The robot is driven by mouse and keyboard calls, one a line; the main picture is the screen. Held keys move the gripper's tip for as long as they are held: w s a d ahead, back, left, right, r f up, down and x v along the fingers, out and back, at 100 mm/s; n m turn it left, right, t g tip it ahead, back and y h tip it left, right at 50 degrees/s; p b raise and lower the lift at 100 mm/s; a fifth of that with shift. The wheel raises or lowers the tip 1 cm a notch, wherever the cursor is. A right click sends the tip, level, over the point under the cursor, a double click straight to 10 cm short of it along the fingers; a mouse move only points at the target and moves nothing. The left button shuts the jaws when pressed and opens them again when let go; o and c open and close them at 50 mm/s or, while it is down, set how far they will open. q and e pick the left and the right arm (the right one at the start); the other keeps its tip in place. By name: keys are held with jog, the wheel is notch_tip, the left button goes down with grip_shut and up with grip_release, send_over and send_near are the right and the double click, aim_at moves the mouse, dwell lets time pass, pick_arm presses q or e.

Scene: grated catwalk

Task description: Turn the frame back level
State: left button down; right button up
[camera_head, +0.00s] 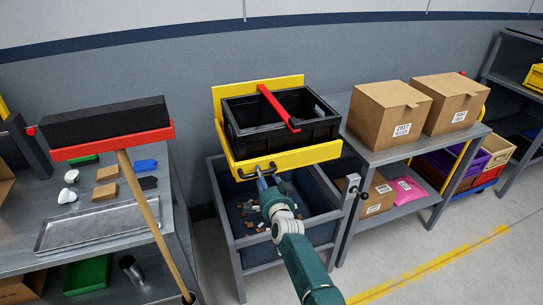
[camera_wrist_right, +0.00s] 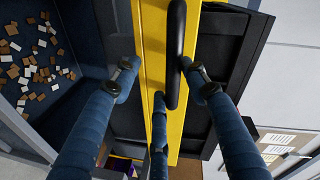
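The yellow frame (camera_head: 310,156) holds a black crate (camera_head: 243,144) above a dark blue-grey bin. A red bar (camera_head: 275,104) lies across the crate's top. I cannot tell exactly how far the frame is tilted. A black handle (camera_head: 257,171) sits on the frame's front face; it also shows in the right wrist view (camera_wrist_right: 175,50). My right gripper (camera_head: 263,178) is at this handle. In the wrist view its blue fingers (camera_wrist_right: 160,78) are spread, with the handle between them, closest to the right finger. Firm contact is not clear. My left gripper is not in view.
The bin (camera_head: 236,222) below holds many small brown and white pieces. A lever (camera_head: 349,198) stands at its right corner. A red-and-black broom (camera_head: 120,140) rises close at left before a bench (camera_head: 172,195). A shelf with cardboard boxes (camera_head: 388,110) stands at right. Floor is clear at lower right.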

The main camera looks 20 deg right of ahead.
jog(key=s+r+p, duration=0.1)
jog(key=s+p, duration=0.6)
jog(key=s, duration=0.2)
jog(key=shift+a+r, duration=0.25)
jog(key=shift+a, duration=0.05)
jog(key=shift+w+f, duration=0.1)
